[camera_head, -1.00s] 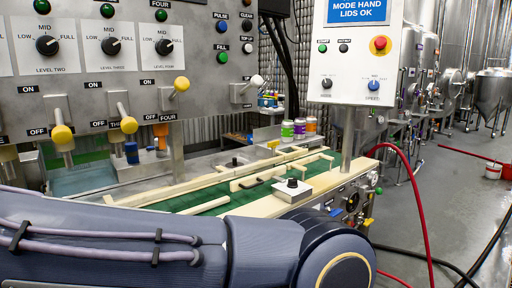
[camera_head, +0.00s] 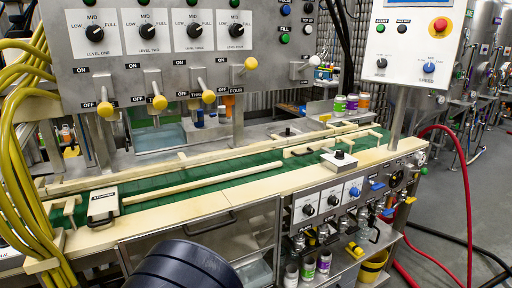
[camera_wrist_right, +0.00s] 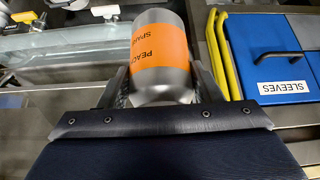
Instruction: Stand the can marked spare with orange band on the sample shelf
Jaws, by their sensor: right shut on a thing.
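My right gripper (camera_wrist_right: 162,76) is shut on a silver can (camera_wrist_right: 163,88) in the right wrist view. The can has an orange band with the words "PEACH" and "SPARE". The gripper's fingers are on either side of the can. The can does not show in the head view. My left gripper is in neither view. No shelf label reads as sample shelf. In the head view, several cans stand on a low metal shelf (camera_head: 345,268) under the counter. Cans with green (camera_head: 339,105), purple (camera_head: 352,103) and orange (camera_head: 363,102) bands stand at the back right.
A green conveyor (camera_head: 180,185) with pale wooden rails runs along the counter. A yellow bucket (camera_head: 372,267) stands at the lower right. Yellow hoses (camera_head: 22,150) hang at the left. A blue lid marked "SLEEVES" (camera_wrist_right: 275,60) shows in the right wrist view.

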